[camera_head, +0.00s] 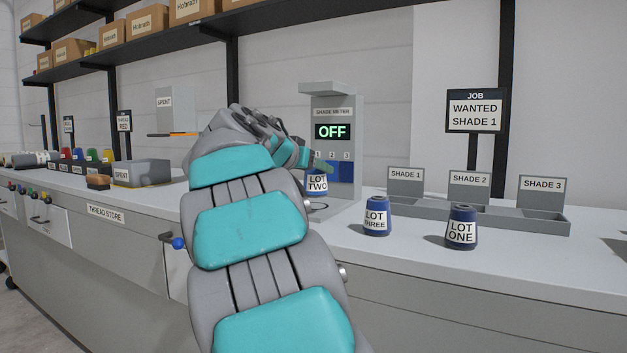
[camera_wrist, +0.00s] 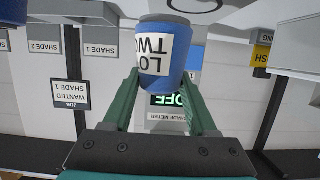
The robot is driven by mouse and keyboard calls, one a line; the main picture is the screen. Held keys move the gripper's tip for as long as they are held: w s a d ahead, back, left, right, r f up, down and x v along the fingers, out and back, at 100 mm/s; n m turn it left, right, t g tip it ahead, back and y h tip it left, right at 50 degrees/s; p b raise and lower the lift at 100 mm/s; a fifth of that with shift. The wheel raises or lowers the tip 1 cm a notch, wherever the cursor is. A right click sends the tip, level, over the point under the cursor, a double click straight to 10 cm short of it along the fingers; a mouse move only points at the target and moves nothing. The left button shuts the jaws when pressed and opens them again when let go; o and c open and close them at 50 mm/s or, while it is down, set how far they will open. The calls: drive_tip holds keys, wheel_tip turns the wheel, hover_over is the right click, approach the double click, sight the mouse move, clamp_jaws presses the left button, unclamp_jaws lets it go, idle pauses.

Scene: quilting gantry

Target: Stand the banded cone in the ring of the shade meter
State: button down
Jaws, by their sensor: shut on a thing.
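My gripper (camera_head: 316,167) is shut on a blue cone labelled LOT TWO (camera_head: 317,184), in front of the shade meter. In the wrist view, which is upside down, the green fingers of my gripper (camera_wrist: 162,85) grip both sides of this cone (camera_wrist: 180,68). The cone looks upright. The shade meter (camera_head: 333,112) is grey and its screen reads OFF. Its ring (camera_head: 316,207) lies low at its foot, and the cone's bottom appears a little above it. I cannot tell whether the cone is centred over the ring. My arm hides part of the meter's left side.
Blue cones LOT THREE (camera_head: 376,217) and LOT ONE (camera_head: 461,228) stand on the counter to the right. Behind them is a grey tray (camera_head: 545,224) with SHADE 1, 2 and 3 signs. A job sign (camera_head: 475,111) reads WANTED SHADE 1. A SPENT bin (camera_head: 141,173) is at left.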

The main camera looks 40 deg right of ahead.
drive_tip(key=shift+w+d+f+p, duration=0.3)
drive_tip(key=shift+w+d+f, duration=0.45)
drive_tip(key=shift+w, duration=0.35)
drive_tip(key=shift+w+d+f+p, duration=0.25)
drive_tip(key=shift+w+d+f, duration=0.5)
drive_tip(key=shift+w, duration=0.4)
drive_tip(key=shift+w+d+f+p, duration=0.3)
drive_tip(key=shift+w+d+f, duration=0.3)
drive_tip(key=shift+w+d, duration=0.4)
drive_tip(key=shift+w+a, duration=0.1)
drive_tip(key=shift+f, duration=0.15)
drive_tip(key=shift+c, duration=1)
unclamp_jaws()
drive_tip(key=shift+r, duration=0.25)
drive_tip(key=b+v, duration=0.2)
drive_tip(key=v, duration=1)
drive_tip(key=shift+f, duration=0.1)
